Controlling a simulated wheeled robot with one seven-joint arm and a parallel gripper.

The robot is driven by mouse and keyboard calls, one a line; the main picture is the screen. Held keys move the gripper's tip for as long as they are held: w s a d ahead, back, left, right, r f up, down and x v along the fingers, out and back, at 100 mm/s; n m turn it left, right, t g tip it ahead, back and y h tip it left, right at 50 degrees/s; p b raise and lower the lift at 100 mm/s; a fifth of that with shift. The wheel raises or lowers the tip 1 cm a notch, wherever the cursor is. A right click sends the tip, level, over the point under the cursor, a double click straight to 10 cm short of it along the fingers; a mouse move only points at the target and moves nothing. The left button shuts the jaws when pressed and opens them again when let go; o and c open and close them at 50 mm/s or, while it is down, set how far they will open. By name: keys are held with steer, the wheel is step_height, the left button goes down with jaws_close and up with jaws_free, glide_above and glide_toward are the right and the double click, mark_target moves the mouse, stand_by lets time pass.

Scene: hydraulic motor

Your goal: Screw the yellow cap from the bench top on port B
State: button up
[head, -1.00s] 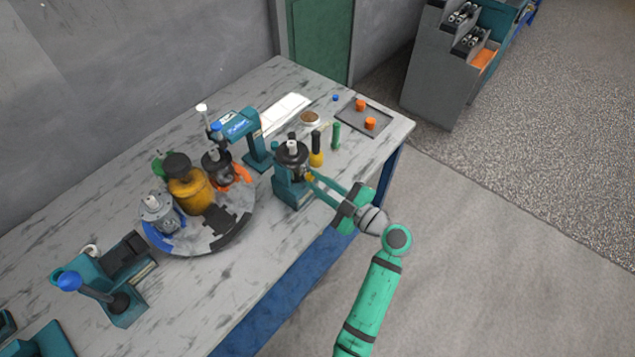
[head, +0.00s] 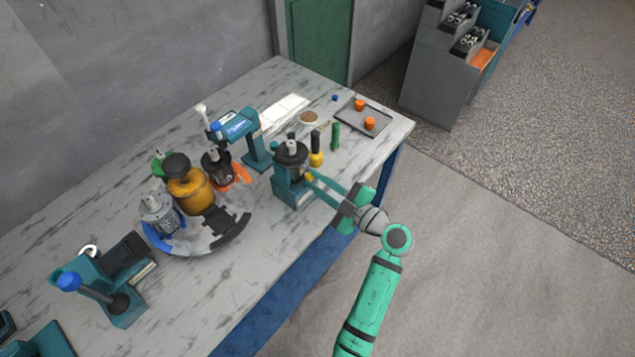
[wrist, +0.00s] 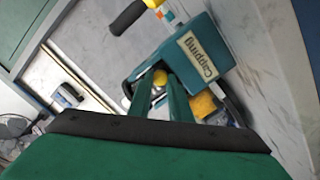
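The dark motor (head: 291,155) with a light shaft on top stands in the teal capping station (head: 290,190) at the bench's front edge. My gripper (head: 310,177) reaches it from the right, its fingertips at the motor's side. A small yellow cap (head: 309,176) shows at the fingertips. In the wrist view the round yellow cap (wrist: 159,77) sits between the ends of my two green fingers, which appear closed on it. The station carries a "Capping" label (wrist: 196,56). Port B itself is hidden, so I cannot tell whether the cap touches it.
A yellow and black tool (head: 316,150) and a green one (head: 336,136) stand just behind the station. A dark tray (head: 352,117) with orange caps (head: 370,123) lies at the back right. A round turntable (head: 185,247) with several parts is to the left. Floor right of the bench is clear.

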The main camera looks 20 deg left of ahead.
steer(key=shift+w+d+f+m+t+h, duration=0.15)
steer(key=shift+w+d+f+h, duration=0.1)
steer(key=shift+d+f, duration=0.3)
steer(key=shift+w+d+f+m+t+h, duration=0.15)
steer(key=shift+d+f+h, duration=0.15)
steer(key=shift+f, duration=0.35)
steer(key=shift+s+d+f, duration=0.1)
steer(key=shift+s+d, duration=0.15)
steer(key=shift+d, duration=0.25)
steer(key=shift+d+y, duration=0.25)
steer(key=shift+d, duration=0.05)
steer(key=shift+s+d+r, duration=0.25)
steer(key=shift+s+d, duration=0.05)
steer(key=shift+d, duration=0.1)
steer(key=o, duration=0.5)
steer(key=shift+r, duration=0.1)
